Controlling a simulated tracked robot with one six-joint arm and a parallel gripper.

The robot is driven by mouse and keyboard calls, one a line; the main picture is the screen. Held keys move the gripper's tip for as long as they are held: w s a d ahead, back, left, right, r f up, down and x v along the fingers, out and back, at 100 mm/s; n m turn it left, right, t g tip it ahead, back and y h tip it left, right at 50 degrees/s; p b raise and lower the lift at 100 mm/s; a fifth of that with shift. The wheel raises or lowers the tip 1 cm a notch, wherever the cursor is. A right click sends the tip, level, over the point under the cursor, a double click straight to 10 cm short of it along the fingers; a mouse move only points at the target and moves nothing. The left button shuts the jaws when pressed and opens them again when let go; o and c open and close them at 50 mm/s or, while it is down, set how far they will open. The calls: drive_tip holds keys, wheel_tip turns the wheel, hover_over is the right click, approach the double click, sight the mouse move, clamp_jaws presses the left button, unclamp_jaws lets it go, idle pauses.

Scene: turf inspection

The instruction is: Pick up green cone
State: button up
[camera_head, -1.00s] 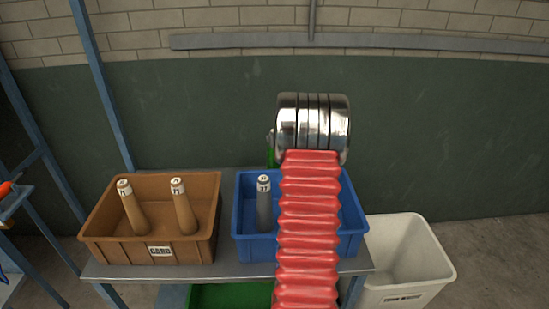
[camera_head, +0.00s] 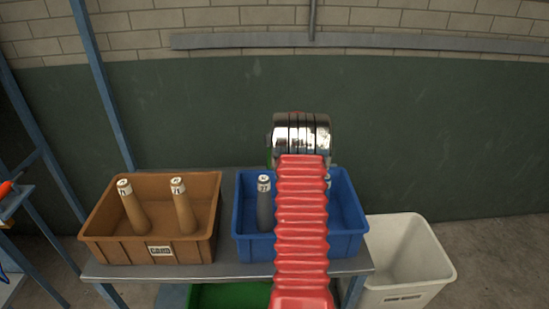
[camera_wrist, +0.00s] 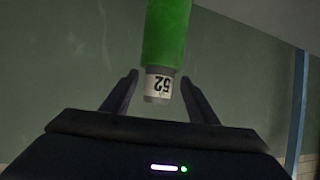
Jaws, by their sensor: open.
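The green cone (camera_wrist: 166,35) shows in the wrist view, coming in from the top edge. The fingers are spread, with a gap visible on each side of the cone.
The blue bin holds a grey cone (camera_head: 264,208) and another capped one partly behind my arm. A brown bin (camera_head: 112,248) with two tan cones stands left on the grey table (camera_head: 235,272). A white bin (camera_head: 428,265) is at right, a green container (camera_head: 228,296) below.

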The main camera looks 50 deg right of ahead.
idle(0.3)
drive_tip(key=shift+x, duration=2.6)
drive_tip(key=shift+d+r, duration=0.1)
drive_tip(key=shift+c, duration=0.2)
drive_tip(key=c, duration=0.6)
drive_tip(key=shift+s+f, duration=0.1)
drive_tip(key=shift+f, duration=0.1)
clamp_jaws()
